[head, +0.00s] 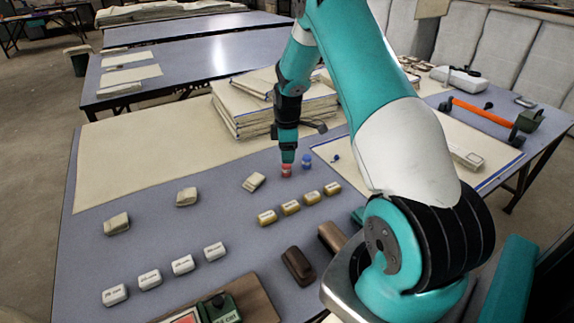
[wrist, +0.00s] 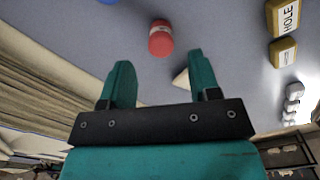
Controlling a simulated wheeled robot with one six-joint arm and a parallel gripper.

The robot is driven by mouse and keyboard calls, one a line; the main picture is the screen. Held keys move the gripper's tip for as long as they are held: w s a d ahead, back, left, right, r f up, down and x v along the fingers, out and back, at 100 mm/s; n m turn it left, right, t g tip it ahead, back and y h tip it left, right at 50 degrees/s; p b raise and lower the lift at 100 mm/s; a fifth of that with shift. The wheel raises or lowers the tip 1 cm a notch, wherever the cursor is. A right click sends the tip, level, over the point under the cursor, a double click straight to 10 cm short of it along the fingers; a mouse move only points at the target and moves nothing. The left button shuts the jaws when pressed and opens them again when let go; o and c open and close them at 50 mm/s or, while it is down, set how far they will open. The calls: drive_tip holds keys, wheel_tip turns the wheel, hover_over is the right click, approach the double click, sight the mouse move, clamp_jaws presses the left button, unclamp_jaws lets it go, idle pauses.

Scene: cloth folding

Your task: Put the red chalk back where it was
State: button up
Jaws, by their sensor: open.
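The red chalk (head: 286,171), a short red piece with a pale band, stands on the grey-blue table just below my gripper (head: 288,157). In the wrist view the red chalk (wrist: 160,38) is centred between and beyond the two teal fingertips, which are apart with nothing between them. My gripper (wrist: 160,64) is open and points down at the table. A similar blue chalk (head: 307,161) stands just right of the red one; only its edge shows in the wrist view (wrist: 107,1). I cannot tell how far the fingertips are above the red chalk.
Several yellow labelled blocks (head: 291,207) sit in front of the chalks, and white labelled blocks (head: 183,265) nearer. A small folded cloth (head: 254,183) lies to the left. A stack of folded cloth (head: 235,124) is behind. A flat cloth (head: 430,130) lies to the right, partly behind my arm.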

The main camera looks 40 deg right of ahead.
drive_tip(key=a+r, duration=1.1)
drive_tip(key=r, duration=0.2)
drive_tip(key=s+a+r+y, duration=0.1)
drive_tip(key=s+a+r, duration=0.15)
drive_tip(key=a, duration=0.25)
drive_tip(key=s+a+r+m+t, duration=0.1)
drive_tip(key=s+a+r, duration=0.15)
drive_tip(key=a, duration=0.25)
drive_tip(key=s+a+r+y, duration=0.1)
drive_tip(key=s+a+r, duration=0.1)
drive_tip(key=s+a, duration=0.15)
drive_tip(key=s+a+r+y, duration=0.1)
drive_tip(key=s+a, duration=0.5)
drive_tip(key=s, duration=0.3)
drive_tip(key=s+a+r+m+g+y, duration=0.1)
drive_tip(key=s+a+r, duration=0.1)
drive_tip(key=s+a, duration=0.4)
drive_tip(key=s, duration=0.3)
drive_tip(key=shift+a+r+m, duration=0.2)
drive_tip(key=shift+a+m, duration=0.05)
drive_tip(key=shift+m, duration=0.05)
